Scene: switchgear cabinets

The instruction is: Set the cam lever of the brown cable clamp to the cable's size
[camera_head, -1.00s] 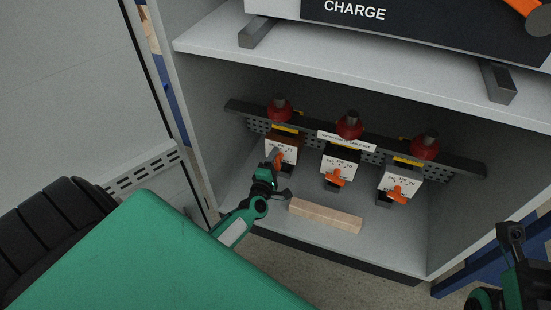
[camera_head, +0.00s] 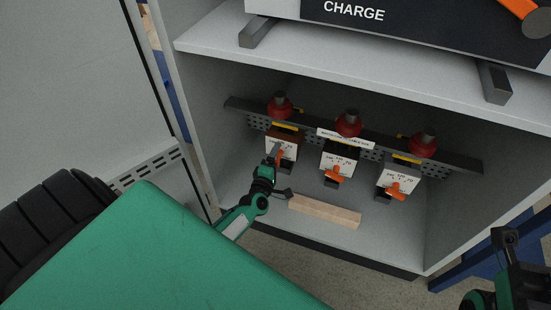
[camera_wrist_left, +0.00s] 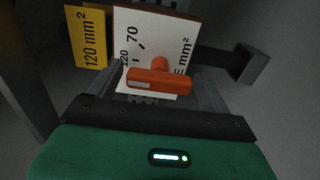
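The brown cable clamp (camera_head: 290,136) is the leftmost of three on the rail, with a white scale plate and an orange cam lever (camera_head: 279,154). In the left wrist view its plate (camera_wrist_left: 133,25) shows 120 and 70, and a yellow tag (camera_wrist_left: 90,40) reads 120 mm². My left gripper (camera_head: 274,162) is at this lever. In the left wrist view the orange lever (camera_wrist_left: 158,82) lies between the spread fingers (camera_wrist_left: 160,88), with the fingers apart on either side; contact is unclear. My right gripper (camera_head: 508,236) is partly in view at the lower right, away from the clamps.
A black clamp (camera_head: 340,158) and a grey clamp (camera_head: 401,176), each with an orange lever, stand to the right. A wooden block (camera_head: 325,211) lies on the cabinet floor in front. The cabinet's shelf (camera_head: 370,75) is above, and its left wall (camera_head: 207,120) is close to my left arm.

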